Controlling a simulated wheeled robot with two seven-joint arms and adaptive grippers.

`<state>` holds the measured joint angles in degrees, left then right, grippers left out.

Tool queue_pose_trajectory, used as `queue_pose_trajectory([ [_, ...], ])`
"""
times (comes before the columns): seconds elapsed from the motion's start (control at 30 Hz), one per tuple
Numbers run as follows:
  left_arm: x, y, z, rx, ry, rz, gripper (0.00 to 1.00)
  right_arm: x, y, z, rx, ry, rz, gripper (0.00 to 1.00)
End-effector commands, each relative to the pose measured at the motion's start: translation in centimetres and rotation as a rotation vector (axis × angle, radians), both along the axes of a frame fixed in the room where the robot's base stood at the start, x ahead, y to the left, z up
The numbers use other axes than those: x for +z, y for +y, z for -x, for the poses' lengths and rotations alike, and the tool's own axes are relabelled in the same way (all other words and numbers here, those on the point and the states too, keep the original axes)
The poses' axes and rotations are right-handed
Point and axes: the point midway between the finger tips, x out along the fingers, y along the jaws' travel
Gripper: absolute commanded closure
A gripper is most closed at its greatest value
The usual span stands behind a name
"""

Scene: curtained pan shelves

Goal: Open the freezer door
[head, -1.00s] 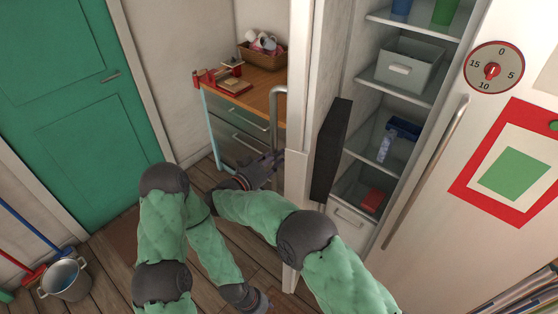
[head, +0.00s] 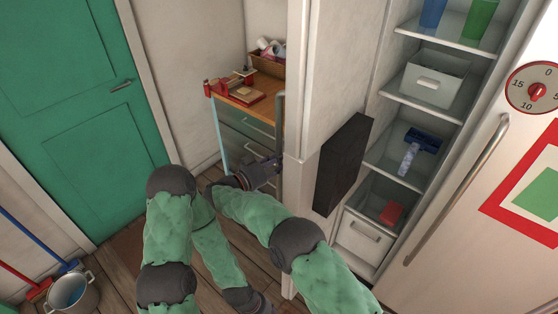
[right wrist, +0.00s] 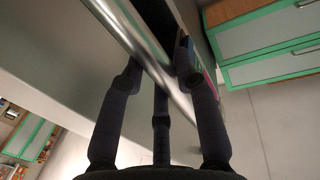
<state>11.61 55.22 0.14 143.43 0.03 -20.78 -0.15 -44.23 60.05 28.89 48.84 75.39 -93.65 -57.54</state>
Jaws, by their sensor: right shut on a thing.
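The white freezer door (head: 299,90) stands open, its edge towards me and its inner face turned right, with a black bin (head: 343,165) on it. Behind it the lit compartment shows shelves (head: 418,97). The metal door handle (head: 280,120) is upright on the door's outer side. My right gripper (head: 265,170) is shut on the handle's lower part; in the right wrist view the bar (right wrist: 150,60) runs between its fingers. My left gripper (head: 265,305) hangs low at the bottom edge of the head view, partly cut off; its fingers are unclear.
A closed door with a dial (head: 536,92) and its own handle (head: 460,190) is at right. A drawer chest (head: 245,130) stands behind the open door. Wooden floor lies between.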

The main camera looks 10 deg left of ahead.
Motion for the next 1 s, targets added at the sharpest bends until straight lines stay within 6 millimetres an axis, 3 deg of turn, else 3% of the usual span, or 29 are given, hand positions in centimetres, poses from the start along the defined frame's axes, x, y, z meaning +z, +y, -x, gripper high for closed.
queue_pose_trajectory([
  [0.37, 0.0, 0.0, 0.0, 0.000, 0.000, 0.000, 0.60, 0.1, 0.0, 0.0, -0.003, -0.001, 0.001, 1.00],
  [0.4, 0.0, 0.0, 0.0, 0.000, 0.000, 0.000, 0.60, 0.1, 0.0, 0.0, -0.003, -0.001, 0.001, 0.57],
  [0.47, 0.0, 0.0, 0.0, 0.000, 0.000, 0.000, 0.60, 0.1, 0.0, 0.0, -0.003, -0.001, 0.001, 0.44],
  [0.8, 0.0, 0.0, 0.0, 0.000, 0.000, 0.000, 0.60, 0.1, 0.0, 0.0, -0.002, 0.000, 0.000, 0.44],
  [1.0, 0.0, 0.0, 0.0, 0.000, 0.000, 0.000, 0.60, 2.2, 0.0, 0.0, -0.002, -0.002, -0.002, 0.44],
])
